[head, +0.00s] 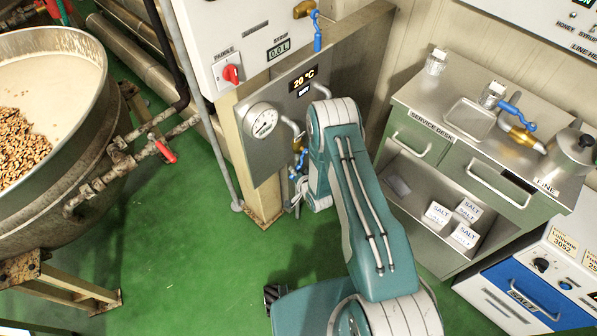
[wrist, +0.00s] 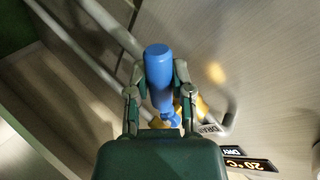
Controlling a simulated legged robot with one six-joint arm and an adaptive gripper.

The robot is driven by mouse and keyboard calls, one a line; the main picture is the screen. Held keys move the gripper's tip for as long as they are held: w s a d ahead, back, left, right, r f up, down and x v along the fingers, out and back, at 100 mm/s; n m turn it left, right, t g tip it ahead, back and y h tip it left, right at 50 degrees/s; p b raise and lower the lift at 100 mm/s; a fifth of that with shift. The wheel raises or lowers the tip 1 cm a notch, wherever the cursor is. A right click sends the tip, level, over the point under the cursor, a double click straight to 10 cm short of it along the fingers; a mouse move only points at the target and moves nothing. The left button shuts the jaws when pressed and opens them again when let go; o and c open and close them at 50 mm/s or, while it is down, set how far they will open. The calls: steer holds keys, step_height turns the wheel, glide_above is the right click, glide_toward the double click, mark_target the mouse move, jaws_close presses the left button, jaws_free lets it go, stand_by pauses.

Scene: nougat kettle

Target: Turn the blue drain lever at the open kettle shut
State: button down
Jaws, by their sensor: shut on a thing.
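The blue drain lever (wrist: 158,75) stands between my gripper's fingers in the wrist view, with a brass valve body (wrist: 190,105) and a partly covered DRAIN label (wrist: 209,128) beside it. My gripper (wrist: 159,70) is shut on the lever, one finger on each side. In the head view the drain valve (head: 299,160) shows only in small brass and blue bits beside my arm; my arm hides most of the lever and fingers. The open kettle (head: 95,125) stands at the left, holding a pale mass and brown nuts.
A steel panel with a round gauge (head: 262,122) and a 20 °C display (head: 303,80) is by the valve. Another blue lever (head: 317,35) is on the syrup valve above. A service desk (head: 440,105) stands right. A red-handled pipe valve (head: 165,152) is by the kettle. Green floor is clear between.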

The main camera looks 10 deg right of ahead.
steer(key=r+m, duration=0.1)
steer(key=r+m+g+y, duration=0.1)
steer(key=shift+s+a+r+y, duration=0.1)
steer(key=shift+a+r+y, duration=0.2)
steer(key=shift+a, duration=0.1)
steer(key=shift+a+r+m+g+y, duration=0.1)
steer(key=shift+r+m+g+y, duration=0.8)
steer(key=shift+r, duration=0.15)
steer(key=c, duration=0.5)
jaws_free()
steer(key=shift+s, duration=0.2)
steer(key=v, duration=1.1)
steer(key=shift+s+d+r, duration=0.2)
steer(key=shift+r, duration=0.05)
